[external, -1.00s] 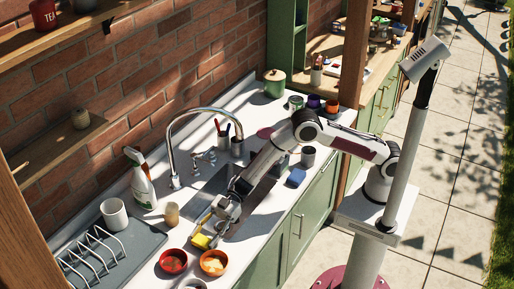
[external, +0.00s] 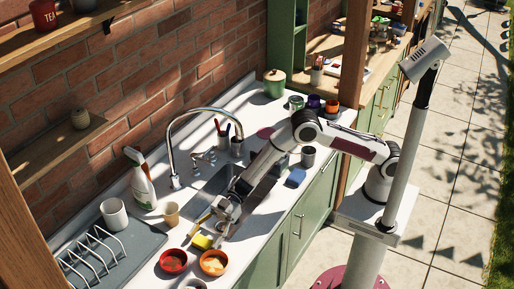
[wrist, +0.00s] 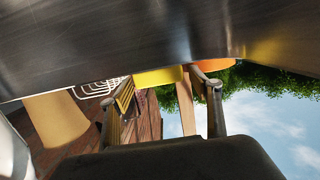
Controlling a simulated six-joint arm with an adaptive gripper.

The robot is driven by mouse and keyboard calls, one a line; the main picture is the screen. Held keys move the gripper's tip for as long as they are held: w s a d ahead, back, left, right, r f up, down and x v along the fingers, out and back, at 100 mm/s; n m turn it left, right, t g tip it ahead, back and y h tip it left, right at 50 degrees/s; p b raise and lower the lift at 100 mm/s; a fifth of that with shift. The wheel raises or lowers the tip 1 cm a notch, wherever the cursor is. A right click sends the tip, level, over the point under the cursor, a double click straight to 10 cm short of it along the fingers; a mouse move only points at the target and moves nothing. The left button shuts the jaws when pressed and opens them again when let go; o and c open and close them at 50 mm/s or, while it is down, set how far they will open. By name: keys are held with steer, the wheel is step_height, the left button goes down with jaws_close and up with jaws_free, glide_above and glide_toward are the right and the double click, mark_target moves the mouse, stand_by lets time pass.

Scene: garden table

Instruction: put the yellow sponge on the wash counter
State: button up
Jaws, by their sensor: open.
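The yellow sponge (external: 202,241) lies on the white counter (external: 143,274) near its front edge, just behind the bowls in the external view. My gripper (external: 214,223) is low over the counter beside the sponge, with its fingers spread. In the wrist view, which looks upside down, the sponge (wrist: 158,77) shows beyond and between the two open fingers (wrist: 164,105). Whether a finger touches it I cannot tell. Nothing is held.
A red bowl (external: 173,261) and an orange bowl (external: 214,263) stand close in front of the sponge. A tan cup (external: 171,213), a spray bottle (external: 142,185) and a rack (external: 92,253) are to the left. The sink and tap (external: 172,150) are behind.

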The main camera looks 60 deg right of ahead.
steer(key=shift+r, duration=0.1)
steer(key=d+r, duration=0.1)
steer(key=d, duration=1.1)
steer(key=shift+r, duration=0.4)
steer(key=shift+a, duration=0.1)
steer(key=c, duration=0.4)
steer(key=shift+o, duration=0.2)
steer(key=a+h, duration=0.2)
steer(key=a, duration=0.3)
steer(key=shift+r+h, duration=0.3)
steer(key=shift+h, duration=0.1)
